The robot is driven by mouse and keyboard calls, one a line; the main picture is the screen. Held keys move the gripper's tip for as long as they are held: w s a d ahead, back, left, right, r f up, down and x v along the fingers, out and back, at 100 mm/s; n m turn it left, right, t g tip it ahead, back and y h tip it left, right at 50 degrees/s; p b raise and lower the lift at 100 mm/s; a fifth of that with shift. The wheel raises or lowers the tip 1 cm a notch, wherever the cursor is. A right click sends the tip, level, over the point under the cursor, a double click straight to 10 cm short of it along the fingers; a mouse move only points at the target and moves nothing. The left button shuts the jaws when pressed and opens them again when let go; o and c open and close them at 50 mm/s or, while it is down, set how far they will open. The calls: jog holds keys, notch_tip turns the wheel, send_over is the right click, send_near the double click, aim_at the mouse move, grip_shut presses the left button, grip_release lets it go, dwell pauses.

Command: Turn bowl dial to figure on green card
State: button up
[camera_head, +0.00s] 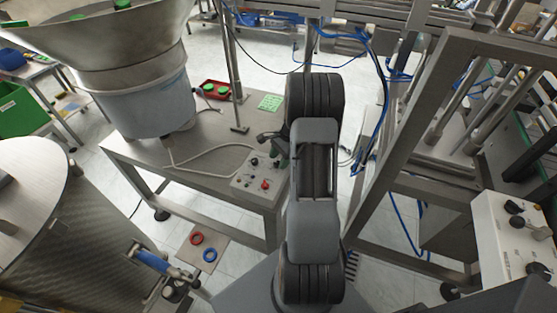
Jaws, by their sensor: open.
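The small grey control box (243,184) sits on the right part of the steel feeder table, with several black knobs and a red knob on its top face. I cannot tell which knob is the bowl dial, and its setting is too small to read. The green card (270,102) lies flat on the table behind the box; its figure is not legible. My gripper (271,146) is open, just above the back edge of the box. My arm hides part of the box's right side, and contact with a knob cannot be made out.
The big feeder bowl on its drum (150,105) stands at left on the table (205,143). A red tray (214,92) with green caps lies behind. A steel frame (395,125) with blue hoses stands at right, and another control box (500,235) at far right. A pale cable crosses the table.

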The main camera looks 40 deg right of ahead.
jog(key=shift+a+f, duration=0.15)
jog(key=shift+f, duration=0.25)
jog(key=shift+c, duration=0.5)
jog(key=c, duration=0.8)
jog(key=shift+c, duration=0.2)
jog(key=shift+n, duration=0.3)
